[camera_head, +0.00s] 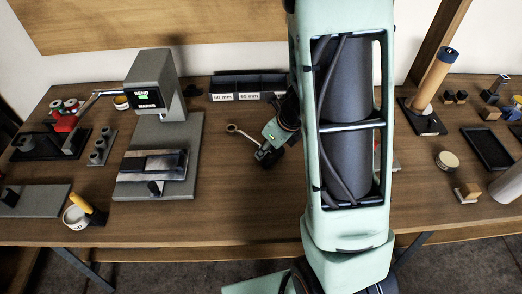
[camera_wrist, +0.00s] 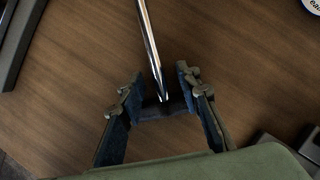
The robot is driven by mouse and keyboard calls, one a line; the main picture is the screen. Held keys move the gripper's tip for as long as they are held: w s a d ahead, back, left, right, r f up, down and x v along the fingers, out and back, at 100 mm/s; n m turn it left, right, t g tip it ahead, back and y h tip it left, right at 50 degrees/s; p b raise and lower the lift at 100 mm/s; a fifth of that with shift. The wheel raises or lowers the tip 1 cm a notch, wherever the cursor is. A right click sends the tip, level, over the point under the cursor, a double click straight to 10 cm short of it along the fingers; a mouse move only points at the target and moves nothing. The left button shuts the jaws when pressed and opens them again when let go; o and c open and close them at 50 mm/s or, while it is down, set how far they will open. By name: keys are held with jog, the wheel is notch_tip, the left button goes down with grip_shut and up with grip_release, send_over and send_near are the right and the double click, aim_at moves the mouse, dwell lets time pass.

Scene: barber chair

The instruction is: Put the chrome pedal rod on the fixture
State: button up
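The chrome pedal rod (camera_wrist: 149,42) runs from the top edge of the wrist view down to its near end between my fingers. In the head view a thin rod with a ring end (camera_head: 240,133), seemingly the same one, lies by my gripper (camera_head: 268,154). In the wrist view my gripper (camera_wrist: 158,90) is open, with a finger on each side of the rod's near end and gaps on both sides. A grey press (camera_head: 158,85) with a lit display and a flat base plate stands to the left. I cannot tell for certain which piece is the fixture.
A dark bin (camera_head: 248,86) with size labels stands at the back. A red clamp (camera_head: 70,117), a grey block with holes (camera_head: 102,147) and a white cup (camera_head: 76,217) are at the left. A black tray (camera_head: 488,148) is at the right. The tabletop in front of my gripper is clear.

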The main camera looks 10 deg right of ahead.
grip_shut()
jog(key=shift+r, duration=0.1)
dwell(0.5)
